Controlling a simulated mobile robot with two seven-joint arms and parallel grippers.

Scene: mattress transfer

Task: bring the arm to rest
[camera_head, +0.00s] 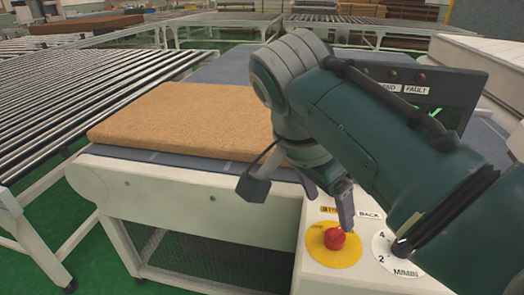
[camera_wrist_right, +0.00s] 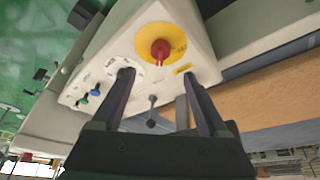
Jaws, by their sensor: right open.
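My right arm comes in from the right in the head view and bends down over the front of the conveyor. My right gripper (camera_head: 332,198) hangs just above the white control box, close to the red emergency button (camera_head: 335,238). In the right wrist view its two fingers (camera_wrist_right: 158,74) are apart with nothing held between them. The red button on its yellow disc (camera_wrist_right: 160,50) lies beyond the fingertips there. A brown mattress slab (camera_head: 190,122) lies flat on the conveyor belt, left of my arm. My left gripper is not in view.
The control box (camera_head: 318,275) carries a dial (camera_head: 384,252) and a dark panel marked FAULT (camera_head: 420,80) stands behind my arm. A roller conveyor (camera_head: 60,95) runs along the left. Another brown slab (camera_head: 85,25) lies at the far left. Green floor shows at the lower left.

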